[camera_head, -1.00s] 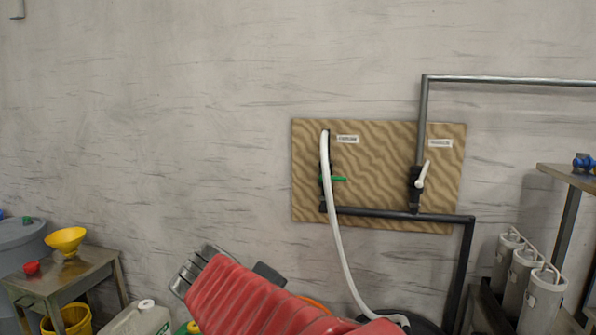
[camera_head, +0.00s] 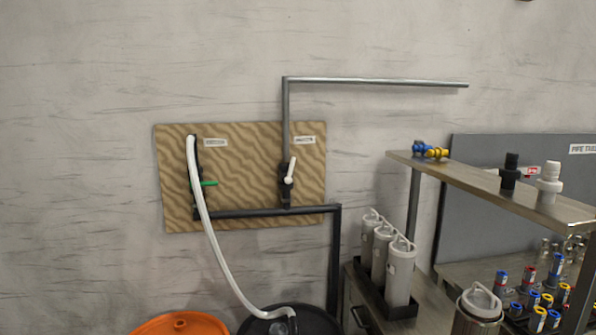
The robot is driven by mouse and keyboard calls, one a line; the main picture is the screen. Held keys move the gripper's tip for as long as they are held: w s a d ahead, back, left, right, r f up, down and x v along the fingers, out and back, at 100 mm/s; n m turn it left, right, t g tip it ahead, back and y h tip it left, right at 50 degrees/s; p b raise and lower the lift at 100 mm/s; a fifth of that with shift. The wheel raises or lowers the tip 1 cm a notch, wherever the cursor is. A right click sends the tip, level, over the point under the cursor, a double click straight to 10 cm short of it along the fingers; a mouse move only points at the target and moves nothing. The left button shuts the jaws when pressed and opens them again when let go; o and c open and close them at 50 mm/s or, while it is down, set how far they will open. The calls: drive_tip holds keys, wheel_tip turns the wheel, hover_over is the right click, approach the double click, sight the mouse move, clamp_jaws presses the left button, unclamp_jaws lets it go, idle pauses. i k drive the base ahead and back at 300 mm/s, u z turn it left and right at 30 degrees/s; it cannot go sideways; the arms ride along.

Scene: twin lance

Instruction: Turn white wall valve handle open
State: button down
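The white valve handle (camera_head: 291,170) sits on a black valve body (camera_head: 285,187) on the wooden wall board (camera_head: 240,160). The handle points up, tilted slightly right, roughly along the vertical grey pipe. A second valve with a green handle (camera_head: 208,183) is on the board's left side; its handle points sideways to the right. A white hose (camera_head: 213,235) runs from the board's upper left, past the green handle, down to a black drum. My gripper is not in view now.
An orange drum (camera_head: 180,324) and a black drum (camera_head: 295,320) stand below the board. Grey cylinders (camera_head: 400,272) stand right of the pipe. A metal shelf (camera_head: 480,187) at right carries fittings, with several coloured fittings (camera_head: 545,295) below. The wall left of the board is clear.

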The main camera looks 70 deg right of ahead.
sight(288, 180)
drive_tip(key=z, duration=1.05)
drive_tip(key=k, duration=0.45)
drive_tip(key=z, duration=0.15)
drive_tip(key=i, duration=0.5)
drive_tip(key=u, duration=0.05)
